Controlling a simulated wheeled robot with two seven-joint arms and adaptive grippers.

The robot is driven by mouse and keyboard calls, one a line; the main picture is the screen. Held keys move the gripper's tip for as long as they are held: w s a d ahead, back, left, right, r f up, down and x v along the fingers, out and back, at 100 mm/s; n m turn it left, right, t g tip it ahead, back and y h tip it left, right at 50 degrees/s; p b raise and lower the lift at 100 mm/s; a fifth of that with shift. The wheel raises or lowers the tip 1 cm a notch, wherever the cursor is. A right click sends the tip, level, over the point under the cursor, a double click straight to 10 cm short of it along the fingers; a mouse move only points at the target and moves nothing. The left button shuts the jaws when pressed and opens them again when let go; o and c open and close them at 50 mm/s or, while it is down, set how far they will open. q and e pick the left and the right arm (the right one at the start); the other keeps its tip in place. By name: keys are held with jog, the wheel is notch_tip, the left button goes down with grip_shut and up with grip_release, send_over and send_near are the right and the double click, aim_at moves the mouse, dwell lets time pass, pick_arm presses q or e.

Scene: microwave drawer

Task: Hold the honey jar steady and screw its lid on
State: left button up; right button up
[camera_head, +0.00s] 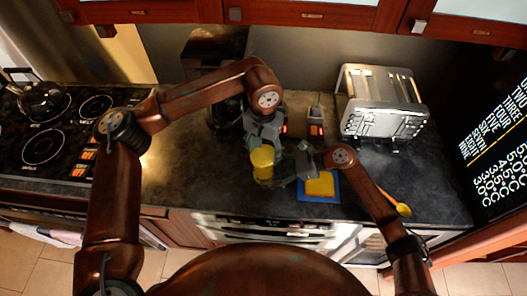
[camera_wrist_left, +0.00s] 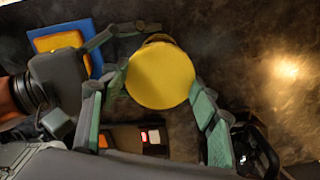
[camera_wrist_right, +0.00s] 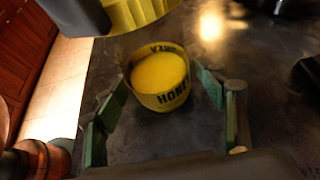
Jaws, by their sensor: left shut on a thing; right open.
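The honey jar (camera_wrist_right: 160,96) stands upright on the dark counter, with a HONEY label and an open yellow top in the right wrist view. The yellow lid (camera_head: 262,156) is above the jar, apart from it, and hides most of the jar in the left wrist view. My left gripper (camera_head: 262,142) is shut on the lid (camera_wrist_left: 160,75), its fingers at the lid's two sides. My right gripper (camera_wrist_right: 162,88) is open, low at the jar, with a finger on either side of it. I cannot tell whether its fingers touch the jar.
A blue mat (camera_head: 303,198) with a yellow block (camera_head: 320,184) lies right of the jar. A toaster (camera_head: 382,105) stands at the back right, a stove (camera_head: 45,145) with a kettle (camera_head: 42,98) at the left. A yellow spoon (camera_head: 402,209) lies at the right. Counter left of the jar is clear.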

jog(key=shift+a+f, duration=0.2)
jog(key=shift+a, duration=0.2)
jog(key=shift+c, duration=0.4)
jog(key=c, duration=0.6)
jog(key=shift+c, duration=0.2)
